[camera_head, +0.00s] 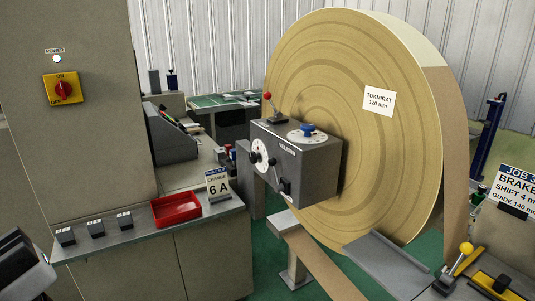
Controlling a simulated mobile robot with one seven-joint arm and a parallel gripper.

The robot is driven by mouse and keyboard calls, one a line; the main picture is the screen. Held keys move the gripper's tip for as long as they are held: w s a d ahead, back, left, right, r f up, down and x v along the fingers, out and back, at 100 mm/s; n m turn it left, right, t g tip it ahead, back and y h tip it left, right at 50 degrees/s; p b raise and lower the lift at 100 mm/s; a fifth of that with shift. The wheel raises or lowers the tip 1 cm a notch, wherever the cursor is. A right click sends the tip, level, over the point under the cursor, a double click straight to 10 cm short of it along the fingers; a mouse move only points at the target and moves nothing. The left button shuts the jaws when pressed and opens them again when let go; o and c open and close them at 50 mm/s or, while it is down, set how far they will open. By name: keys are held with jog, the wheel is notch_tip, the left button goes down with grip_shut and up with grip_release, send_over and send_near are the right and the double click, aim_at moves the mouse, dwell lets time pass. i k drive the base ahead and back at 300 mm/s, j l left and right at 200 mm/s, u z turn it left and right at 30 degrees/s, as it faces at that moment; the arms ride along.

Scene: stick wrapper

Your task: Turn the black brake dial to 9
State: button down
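A grey control box (310,172) stands in front of the big paper roll. Its left face carries a round white dial plate (260,149) with a black knob at its centre, apparently the black brake dial (254,157). The numbers are too small to read, so its setting cannot be told. A smaller black knob or handle (284,186) sits lower on the box. A blue knob (308,130) on a white scale is on top. A dark, grey-bodied part at the lower left edge appears to be my gripper (14,246), far from the box; its fingers are unclear.
A red-ball lever (268,97) rises from the box top. A counter (150,232) holds a red tray (177,209), a "6 A" sign (218,186) and several small dark blocks. A tall cabinet (85,120) stands left. A yellow-ball lever (465,249) is at lower right.

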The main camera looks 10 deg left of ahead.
aim_at(253, 157)
jog(key=i+j, duration=0.35)
jog(key=i, duration=0.2)
jog(key=i+j, duration=0.4)
jog(key=i, duration=0.15)
